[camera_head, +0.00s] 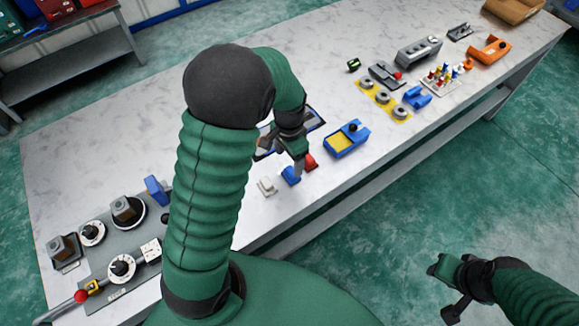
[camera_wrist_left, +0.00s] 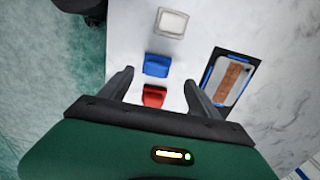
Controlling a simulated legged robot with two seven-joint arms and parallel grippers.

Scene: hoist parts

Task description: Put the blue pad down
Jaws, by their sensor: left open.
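The blue pad (camera_head: 291,175) lies on the white marbled table, in a row between a white pad (camera_head: 267,187) and a red pad (camera_head: 310,161). The wrist view shows the same row, with the blue pad (camera_wrist_left: 157,66) between the white pad (camera_wrist_left: 172,22) and the red pad (camera_wrist_left: 154,96). My left gripper (camera_head: 297,163) is just above the row. Its fingers (camera_wrist_left: 159,78) are apart, one to each side of the blue and red pads, with nothing held. My right gripper (camera_head: 447,286) is off the table's front side; its jaws are unclear.
A dark-framed tray (camera_wrist_left: 227,78) lies beside the row. A blue box with a yellow inside (camera_head: 344,140) stands to its right. Farther right are a yellow plate with grey rings (camera_head: 383,100) and an orange part (camera_head: 490,51). A grey panel with knobs (camera_head: 110,250) is at left.

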